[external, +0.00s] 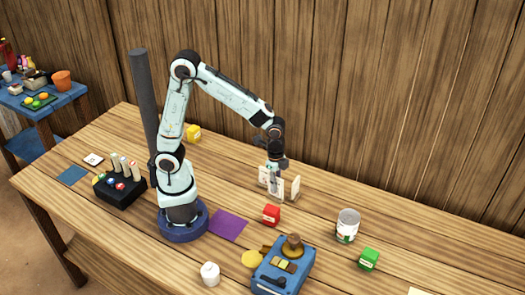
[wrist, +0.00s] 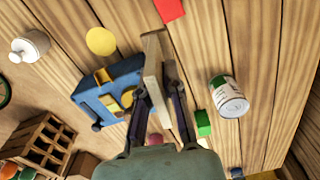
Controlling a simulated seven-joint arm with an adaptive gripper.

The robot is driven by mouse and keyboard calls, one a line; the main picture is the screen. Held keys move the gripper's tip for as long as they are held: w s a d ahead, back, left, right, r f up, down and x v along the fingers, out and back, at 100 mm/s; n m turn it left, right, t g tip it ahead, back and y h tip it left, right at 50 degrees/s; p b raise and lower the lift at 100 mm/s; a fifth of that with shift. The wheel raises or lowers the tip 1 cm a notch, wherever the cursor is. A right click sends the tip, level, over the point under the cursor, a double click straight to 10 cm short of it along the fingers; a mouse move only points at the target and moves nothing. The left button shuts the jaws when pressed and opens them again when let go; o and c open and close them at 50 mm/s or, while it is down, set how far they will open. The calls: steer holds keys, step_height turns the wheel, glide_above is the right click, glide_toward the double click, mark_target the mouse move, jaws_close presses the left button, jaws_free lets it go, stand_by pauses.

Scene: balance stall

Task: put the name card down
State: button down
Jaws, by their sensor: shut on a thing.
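My gripper (external: 273,188) points down over the table, behind the red box (external: 271,214). It is shut on a pale piece that I take to be the name card (wrist: 153,62). In the wrist view the card is a narrow, pale, wood-toned strip seen nearly edge-on between the fingers (wrist: 158,95). In the external view white panels show on both sides of the fingers, the right one (external: 295,187) standing upright. I cannot tell whether the card's lower edge touches the table. Any writing on it is not readable.
A blue balance (external: 272,279) stands at the front, with a yellow disc (external: 253,259) beside it. A tin can (external: 347,226) and a green box (external: 368,259) are to the right. A purple mat (external: 228,224) lies near my base. Bare planks surround the gripper.

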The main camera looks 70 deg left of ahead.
steer(key=w+a+f+n, duration=0.1)
steer(key=w+a+f, duration=0.1)
steer(key=w+a, duration=0.4)
steer(key=shift+n, duration=0.3)
steer(key=w+f, duration=0.3)
steer(key=w, duration=0.1)
steer(key=w+d+f, duration=0.1)
steer(key=w+f, duration=0.2)
steer(key=w, duration=0.2)
steer(key=w+d+f, duration=0.1)
steer(key=w+f, duration=0.2)
steer(key=w, duration=0.2)
steer(key=shift+d+f, duration=0.15)
steer(key=shift+f, duration=1.7)
steer(key=c, duration=1.2)
jaws_free()
steer(key=shift+f, duration=0.1)
